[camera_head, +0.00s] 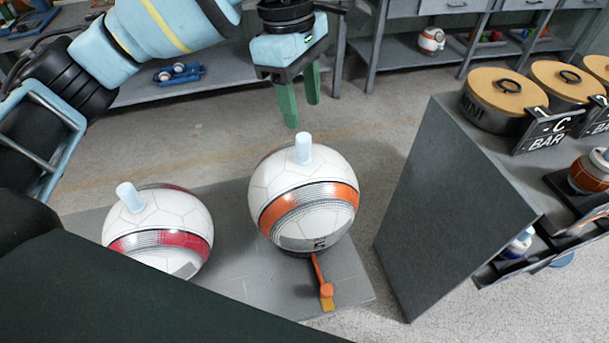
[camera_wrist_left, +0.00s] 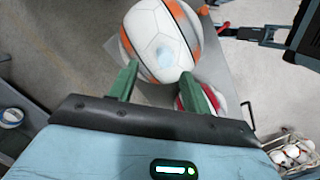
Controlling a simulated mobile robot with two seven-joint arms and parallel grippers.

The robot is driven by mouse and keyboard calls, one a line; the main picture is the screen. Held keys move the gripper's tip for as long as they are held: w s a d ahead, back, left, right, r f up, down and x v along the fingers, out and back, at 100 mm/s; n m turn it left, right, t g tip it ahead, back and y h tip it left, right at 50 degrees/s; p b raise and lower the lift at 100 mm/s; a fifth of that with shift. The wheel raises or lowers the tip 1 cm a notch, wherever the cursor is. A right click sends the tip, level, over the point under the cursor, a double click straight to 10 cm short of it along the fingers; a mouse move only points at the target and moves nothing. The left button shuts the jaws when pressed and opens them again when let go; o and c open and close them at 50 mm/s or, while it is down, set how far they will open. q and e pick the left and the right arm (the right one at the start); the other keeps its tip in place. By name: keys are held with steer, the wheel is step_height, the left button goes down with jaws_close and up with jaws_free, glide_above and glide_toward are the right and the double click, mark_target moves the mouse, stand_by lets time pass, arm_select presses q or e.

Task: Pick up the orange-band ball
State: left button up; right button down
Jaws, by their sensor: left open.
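The orange-band ball (camera_head: 304,200) is white with an orange stripe and a pale peg on top. It stands on a grey platform at the centre of the head view, and fills the upper middle of the left wrist view (camera_wrist_left: 160,40). My left gripper (camera_head: 299,112) is open and empty, its green fingers pointing down above and behind the ball's peg. In the left wrist view its fingers (camera_wrist_left: 155,85) are spread below the ball, apart from the peg. My right gripper is not identifiable in the head view.
A red-band ball (camera_head: 160,232) with a similar peg stands to the left on the platform (camera_head: 350,282). An orange lever (camera_head: 326,289) sits in front of the orange-band ball. A grey cabinet (camera_head: 452,200) with lidded pots (camera_head: 500,98) stands at the right. Clear floor lies behind.

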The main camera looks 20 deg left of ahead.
mark_target(302, 136)
arm_select(q)
steer(key=shift+s+d+r, duration=0.1)
steer(key=shift+s+r, duration=0.05)
steer(key=shift+s, duration=0.1)
steer(key=shift+s+d, duration=0.1)
steer(key=shift+s, duration=0.15)
steer(key=shift+f, duration=0.5)
steer(key=shift+w+d+f, duration=0.1)
steer(key=shift+f, duration=0.85)
step_height(302, 136, down, 4)
steer(key=shift+f+p, duration=0.1)
steer(key=shift+p, duration=0.35)
steer(key=shift+f, duration=0.35)
arm_select(e)
steer(key=shift+s+d+r, duration=0.15)
steer(key=shift+r, duration=0.35)
arm_select(q)
steer(key=shift+s, duration=0.2)
jaws_close()
